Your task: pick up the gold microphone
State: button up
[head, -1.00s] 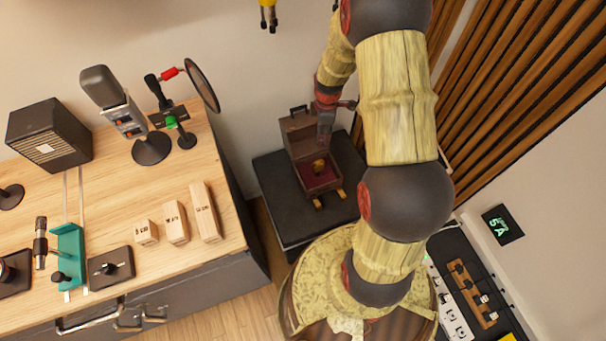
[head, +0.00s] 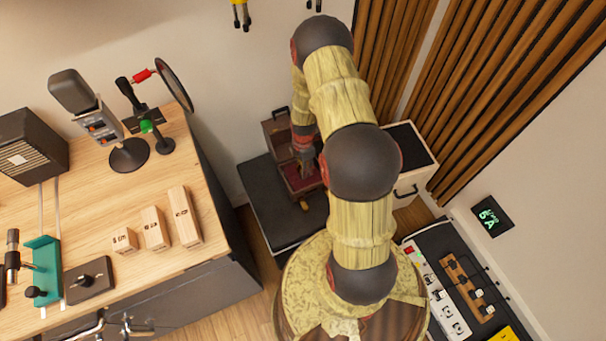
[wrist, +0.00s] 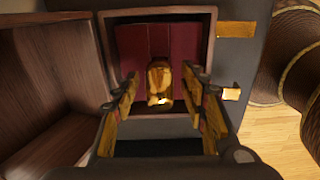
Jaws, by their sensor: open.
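The gold microphone (wrist: 159,83) lies in a wooden box (wrist: 208,30) with a dark red lining, seen in the wrist view. My gripper (wrist: 163,88) is open, its two fingers on either side of the microphone, left and right. I cannot tell whether the fingertips touch it. In the head view my gripper (head: 305,168) reaches down into the open box (head: 318,183), and my arm hides the microphone. The box's raised lid (wrist: 45,80) stands at the left in the wrist view.
The box stands on a black-topped unit (head: 265,205). A wooden desk (head: 150,245) with a grey microphone (head: 72,92) and wooden blocks (head: 155,228) is at the left. A console (head: 440,300) is at the lower right. Wood slats (head: 500,90) line the wall.

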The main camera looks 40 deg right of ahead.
notch_tip(320, 180, down, 2)
jog(key=shift+f, duration=0.1)
jog(key=shift+c, duration=0.3)
grip_shut()
dwell(0.5)
